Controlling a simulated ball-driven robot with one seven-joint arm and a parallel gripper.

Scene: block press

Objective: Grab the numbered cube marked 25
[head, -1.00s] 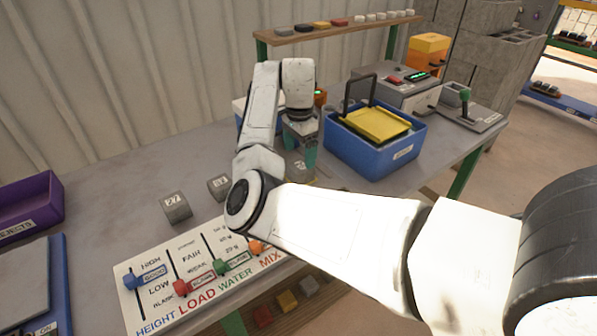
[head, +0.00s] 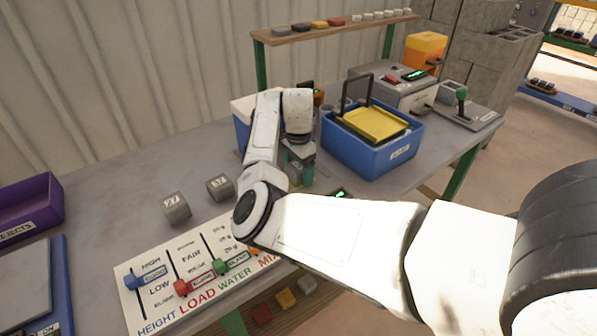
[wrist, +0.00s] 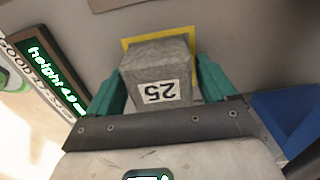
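The grey cube marked 25 (wrist: 158,75) is between the teal fingers of my gripper (wrist: 160,85) in the wrist view. Its label reads upside down there. The left finger lies against or very close to the cube's side. A narrow gap seems to show at the right finger, so I cannot tell whether it grips. A yellow square outline (wrist: 130,42) shows around and behind the cube. In the head view, my gripper (head: 298,170) is low over the bench behind my forearm, with the cube (head: 295,174) partly hidden between the fingers.
Two other numbered cubes, one marked 27 (head: 176,208) and another (head: 220,187), sit left on the bench. A green height display (wrist: 55,75) is beside the marked square. A blue bin (head: 375,160) with a yellow piece stands right. A slider panel (head: 150,300) lies in front.

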